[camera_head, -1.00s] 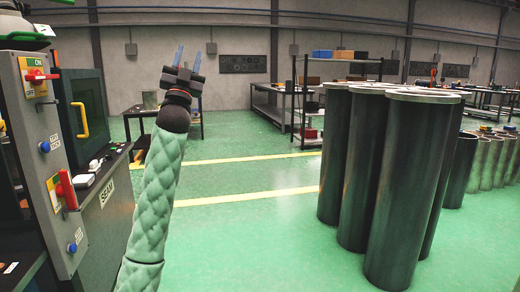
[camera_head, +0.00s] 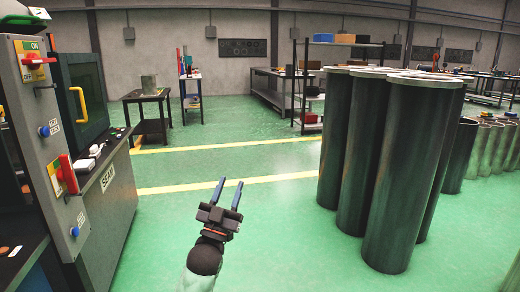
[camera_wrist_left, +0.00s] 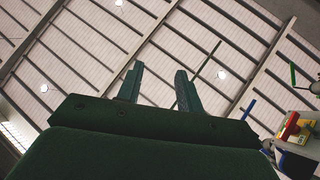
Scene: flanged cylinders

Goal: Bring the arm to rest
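My left gripper (camera_head: 228,194) is low in the middle of the head view, over the green floor. Its two blue fingers stand apart with nothing between them. In the left wrist view the same gripper (camera_wrist_left: 160,85) points up at the roof, open and empty. The tall dark flanged cylinders (camera_head: 408,170) stand upright in a group to the right of the gripper, well apart from it. My right gripper does not show in either view.
A grey machine (camera_head: 108,190) with a red-handled control panel (camera_head: 45,130) stands at the left. Shorter metal cylinders (camera_head: 490,145) stand at the far right. A small table (camera_head: 148,97) and a workbench (camera_head: 285,82) are at the back. The floor between is clear.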

